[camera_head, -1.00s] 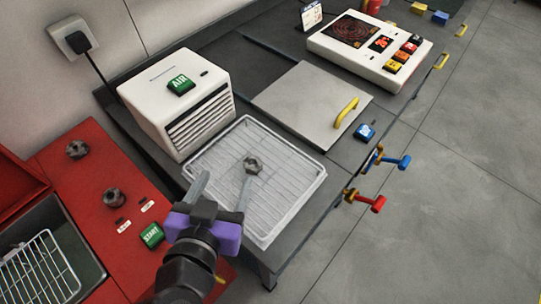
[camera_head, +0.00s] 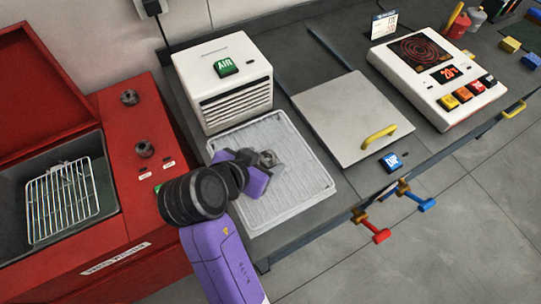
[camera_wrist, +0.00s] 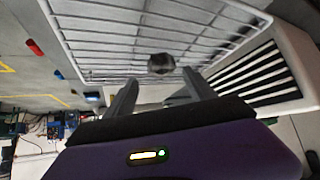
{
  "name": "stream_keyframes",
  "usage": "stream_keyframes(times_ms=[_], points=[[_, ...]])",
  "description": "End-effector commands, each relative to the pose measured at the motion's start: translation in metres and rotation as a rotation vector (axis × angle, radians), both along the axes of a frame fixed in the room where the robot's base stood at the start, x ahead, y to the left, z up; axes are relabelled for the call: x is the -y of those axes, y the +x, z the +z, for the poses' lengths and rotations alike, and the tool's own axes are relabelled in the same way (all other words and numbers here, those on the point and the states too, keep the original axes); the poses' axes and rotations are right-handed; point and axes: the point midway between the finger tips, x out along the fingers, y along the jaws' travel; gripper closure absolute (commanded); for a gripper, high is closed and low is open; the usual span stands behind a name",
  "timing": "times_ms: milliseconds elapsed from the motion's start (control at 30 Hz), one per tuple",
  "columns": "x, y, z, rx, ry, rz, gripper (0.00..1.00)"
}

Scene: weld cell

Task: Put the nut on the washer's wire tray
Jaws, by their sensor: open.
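The grey metal nut (camera_head: 267,158) lies on the white wire rack (camera_head: 310,187) in front of the air unit, partly hidden by my gripper in the head view. My gripper (camera_wrist: 160,88) is open and empty over that rack. In the wrist view, the nut (camera_wrist: 161,63) shows just beyond the fingertips, between their lines; I cannot tell the exact gap. The washer's wire tray (camera_head: 62,200) is at the left, inside the open basin of the red parts washer (camera_head: 110,262), and it looks empty.
The white air unit (camera_head: 222,82) stands right behind the rack. Two dark knob-like pieces (camera_head: 129,97) (camera_head: 145,148) sit on the washer's red top. A flat lid with a yellow handle (camera_head: 378,137) and a hotplate (camera_head: 440,75) are to the right. The washer's raised red lid (camera_head: 50,75) stands behind its basin.

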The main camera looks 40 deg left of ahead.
Motion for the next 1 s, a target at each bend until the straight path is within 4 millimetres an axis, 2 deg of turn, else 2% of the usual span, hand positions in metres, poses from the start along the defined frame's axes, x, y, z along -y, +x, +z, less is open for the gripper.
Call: stream_keyframes(times_ms=[267,533,567,867,1000], points=[[-0.006,0.022,-0.023,0.000,-0.001,-0.001,0.36],[-0.007,0.025,-0.026,0.001,0.001,-0.001,0.36],[-0.007,0.025,-0.026,0.001,0.001,-0.001,0.40],[-0.007,0.024,-0.026,0.001,0.000,0.000,0.99],[-0.007,0.025,-0.025,0.002,0.001,-0.001,1.00]])
